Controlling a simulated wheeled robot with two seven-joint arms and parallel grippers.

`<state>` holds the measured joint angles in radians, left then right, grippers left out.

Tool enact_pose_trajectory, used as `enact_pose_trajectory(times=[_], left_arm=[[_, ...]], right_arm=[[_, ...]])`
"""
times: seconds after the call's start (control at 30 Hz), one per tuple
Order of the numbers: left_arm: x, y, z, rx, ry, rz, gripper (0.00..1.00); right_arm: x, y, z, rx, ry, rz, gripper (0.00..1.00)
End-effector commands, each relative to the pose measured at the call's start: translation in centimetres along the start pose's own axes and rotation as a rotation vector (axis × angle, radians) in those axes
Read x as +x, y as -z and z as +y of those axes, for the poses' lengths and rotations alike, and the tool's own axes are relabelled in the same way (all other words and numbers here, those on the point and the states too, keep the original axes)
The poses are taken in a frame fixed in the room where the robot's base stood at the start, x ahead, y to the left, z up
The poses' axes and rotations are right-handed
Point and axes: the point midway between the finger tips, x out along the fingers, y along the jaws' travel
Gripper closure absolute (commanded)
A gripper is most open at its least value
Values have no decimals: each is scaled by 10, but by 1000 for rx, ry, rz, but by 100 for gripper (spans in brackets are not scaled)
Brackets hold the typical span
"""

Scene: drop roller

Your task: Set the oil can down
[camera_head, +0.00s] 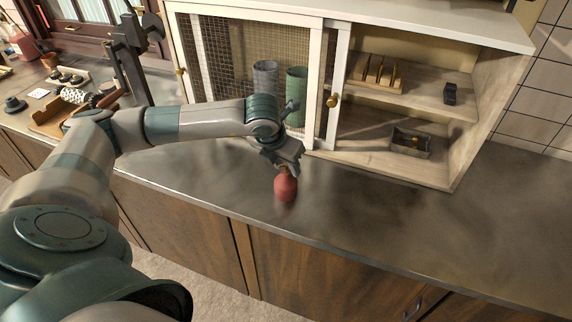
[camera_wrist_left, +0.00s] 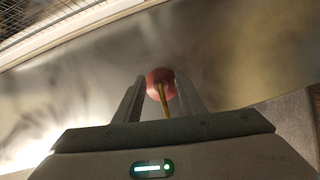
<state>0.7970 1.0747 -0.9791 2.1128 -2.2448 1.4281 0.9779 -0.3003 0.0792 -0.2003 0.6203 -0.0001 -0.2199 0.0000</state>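The red oil can (camera_head: 285,186) is upright over the metal counter, in front of the cabinet. Its base is on the counter or very close to it; I cannot tell which. My left gripper (camera_head: 284,168) points down over the can. In the left wrist view the can's red body (camera_wrist_left: 158,77) lies between the two fingertips (camera_wrist_left: 160,88), which appear to touch it on both sides. Its thin yellow spout (camera_wrist_left: 165,104) points up between the fingers. My right gripper is in no view.
A cabinet with a mesh door (camera_head: 235,60) and open shelves (camera_head: 400,170) stands behind. Two ribbed cylinders (camera_head: 296,95) show there. A wooden board with a grater-like roller (camera_head: 72,97) lies at left. The counter (camera_head: 400,215) right of the can is clear.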

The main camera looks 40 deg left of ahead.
Motion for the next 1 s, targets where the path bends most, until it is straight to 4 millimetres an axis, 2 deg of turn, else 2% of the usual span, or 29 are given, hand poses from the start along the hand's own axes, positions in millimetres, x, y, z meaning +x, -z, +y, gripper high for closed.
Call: enact_pose_trajectory(times=[0.17, 0.27, 0.47, 0.8, 1.0], left_arm=[[-3, -1, 0, 0, 0, 0, 63], [-9, -1, 0, 0, 1, -3, 63], [-37, -1, 0, 1, 1, -4, 63], [-98, -1, 0, 2, 0, -5, 63], [-118, -1, 0, 0, 0, -2, 63]], right_arm=[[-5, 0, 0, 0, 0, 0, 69], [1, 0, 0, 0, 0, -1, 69], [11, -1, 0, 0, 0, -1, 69], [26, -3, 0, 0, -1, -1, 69], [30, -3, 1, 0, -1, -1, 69]])
